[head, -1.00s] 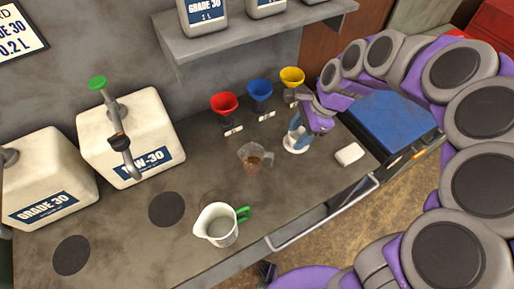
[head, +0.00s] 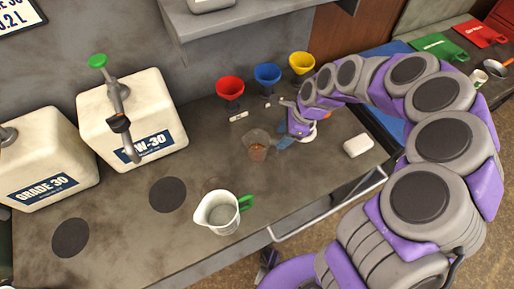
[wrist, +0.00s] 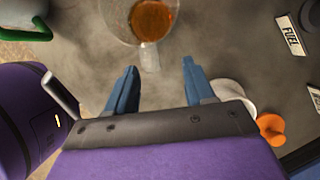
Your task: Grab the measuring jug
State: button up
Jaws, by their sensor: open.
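A small clear jug (head: 257,150) with brown liquid in its bottom stands upright on the grey bench. In the wrist view the clear jug (wrist: 143,22) is straight ahead, its handle toward me. My gripper (head: 284,143) is open and empty, just right of this jug in the head view. In the wrist view my gripper's two blue fingers (wrist: 160,85) are spread, and the handle is ahead of the gap between them, apart from both. A larger pale jug (head: 217,213) with a green handle stands nearer the bench's front edge. Which is the measuring jug I cannot tell.
Red (head: 230,87), blue (head: 267,75) and yellow (head: 301,62) funnels stand along the wall. A white round item (wrist: 233,95) is close to my right finger, beside an orange piece (wrist: 271,129). A white block (head: 357,146) lies right. Oil canisters (head: 133,120) stand left.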

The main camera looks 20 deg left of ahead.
jog(key=f, duration=0.1)
jog(key=s+f+b, duration=0.1)
jog(key=f, duration=0.1)
jog(key=f+b, duration=0.1)
jog(key=f, duration=0.1)
jog(key=shift+s+a, duration=0.15)
jog(key=shift+a, duration=0.2)
jog(key=shift+a+f, duration=0.15)
jog(key=shift+a, duration=0.3)
jog(key=shift+d, duration=0.35)
jog(key=shift+c, duration=0.4)
jog(key=shift+d+r, duration=0.2)
jog(key=shift+d, duration=0.2)
jog(key=c, duration=0.3)
jog(key=shift+c, duration=1.4)
jog(key=shift+a+f, duration=0.1)
jog(key=shift+a, duration=0.3)
grip_shut()
